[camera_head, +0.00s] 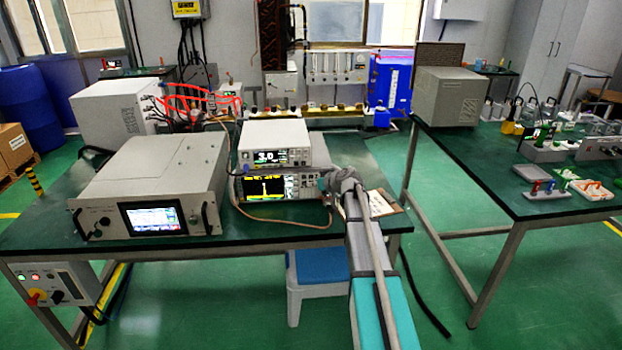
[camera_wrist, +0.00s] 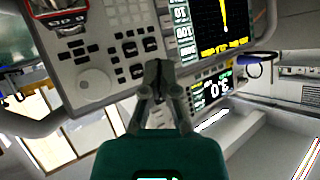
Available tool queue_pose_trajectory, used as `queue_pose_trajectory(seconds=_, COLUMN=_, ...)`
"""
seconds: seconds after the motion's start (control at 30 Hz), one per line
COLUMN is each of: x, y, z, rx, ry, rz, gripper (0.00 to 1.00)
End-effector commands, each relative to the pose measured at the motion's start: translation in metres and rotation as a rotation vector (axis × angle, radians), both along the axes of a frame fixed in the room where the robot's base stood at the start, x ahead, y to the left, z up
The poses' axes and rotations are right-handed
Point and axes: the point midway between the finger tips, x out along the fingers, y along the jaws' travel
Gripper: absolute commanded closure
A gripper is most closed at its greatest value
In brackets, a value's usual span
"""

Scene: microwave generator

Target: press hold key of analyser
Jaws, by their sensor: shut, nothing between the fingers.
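The analyser (camera_head: 268,188) is the lower of two stacked instruments on the green table, with a dark screen showing a yellow trace. In the wrist view, its front panel (camera_wrist: 88,62) appears upside down, with a round knob (camera_wrist: 93,84), several dark keys (camera_wrist: 129,47) and the lit screen (camera_wrist: 222,25). My gripper (camera_wrist: 158,66) is shut and empty, with its fingertips in front of the keys near the screen's edge. I cannot tell whether they touch a key. The key labels are too small to read, so the hold key cannot be picked out. In the head view, my gripper (camera_head: 324,184) is at the analyser's right side.
A white instrument (camera_head: 272,145) with a numeric display sits on top of the analyser. A large grey unit (camera_head: 155,185) with a screen and handles stands to the left. A cable (camera_head: 290,222) loops in front on the table. A clipboard (camera_head: 385,201) lies to the right.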

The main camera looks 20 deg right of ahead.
Motion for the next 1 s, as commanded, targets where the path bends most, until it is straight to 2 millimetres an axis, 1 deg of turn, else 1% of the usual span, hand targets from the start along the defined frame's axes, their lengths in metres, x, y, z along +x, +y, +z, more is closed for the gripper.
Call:
queue_pose_trajectory(seconds=0.03, x=0.007, y=-0.002, z=0.0, rx=0.0, ry=0.0, rz=0.0, gripper=1.0)
queue_pose_trajectory(seconds=0.1, x=0.011, y=-0.003, z=0.0, rx=0.0, ry=0.0, rz=0.0, gripper=1.0)
queue_pose_trajectory(seconds=0.3, x=0.019, y=-0.005, z=0.0, rx=0.0, ry=0.0, rz=0.0, gripper=1.0)
queue_pose_trajectory(seconds=1.0, x=0.02, y=-0.005, z=0.0, rx=0.0, ry=0.0, rz=0.0, gripper=1.0)
